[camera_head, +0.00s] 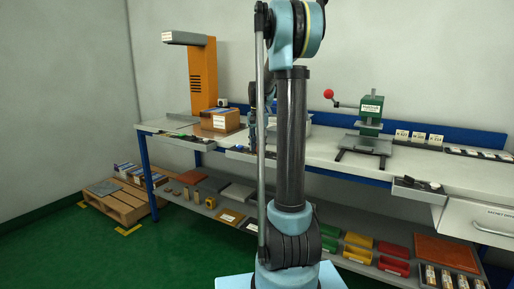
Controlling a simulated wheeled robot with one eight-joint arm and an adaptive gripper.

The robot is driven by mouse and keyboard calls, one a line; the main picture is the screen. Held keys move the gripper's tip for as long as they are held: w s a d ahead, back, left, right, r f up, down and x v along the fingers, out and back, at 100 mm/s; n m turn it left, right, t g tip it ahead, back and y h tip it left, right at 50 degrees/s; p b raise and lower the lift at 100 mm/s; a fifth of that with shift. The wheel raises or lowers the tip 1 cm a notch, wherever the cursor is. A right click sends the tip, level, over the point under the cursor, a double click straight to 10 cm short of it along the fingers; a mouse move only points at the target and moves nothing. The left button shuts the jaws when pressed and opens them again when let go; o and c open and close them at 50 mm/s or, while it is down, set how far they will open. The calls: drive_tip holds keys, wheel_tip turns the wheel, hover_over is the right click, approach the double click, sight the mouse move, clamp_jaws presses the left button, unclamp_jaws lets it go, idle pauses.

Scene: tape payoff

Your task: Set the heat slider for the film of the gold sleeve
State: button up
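I cannot make out a heat slider or a gold sleeve with certainty. A green press-like machine (371,108) with a red-balled lever (329,94) stands on the workbench (465,176), right of my arm. A small white label is on its front; any slider is too small to tell. An orange column machine (203,75) with a light overhanging head stands at the bench's left. My arm rises through the middle and leaves the top edge. A dark part behind it, over the bench, seems to be my gripper (253,142); its fingers are too hidden to read.
A cardboard box (220,120) sits left on the bench. Small numbered cards (418,136) and a dark strip of items (478,153) lie right of the machine.

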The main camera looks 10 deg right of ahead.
drive_tip(key=shift+r, duration=0.1)
wheel_tip(320, 180, up, 12)
idle(0.7)
drive_tip(key=s+a+f+n+t, duration=0.15)
drive_tip(key=s+f, duration=0.25)
drive_tip(key=s, duration=0.7)
drive_tip(key=s+a+f+n, duration=0.1)
drive_tip(key=s+f+n, duration=0.25)
drive_tip(key=s, duration=0.75)
drive_tip(key=s+f+n, duration=0.3)
drive_tip(key=s+f, duration=1.3)
drive_tip(key=f, duration=0.1)
drive_tip(key=shift+a+t, duration=0.15)
drive_tip(key=shift+t, duration=0.2)
drive_tip(key=shift+s, duration=0.1)
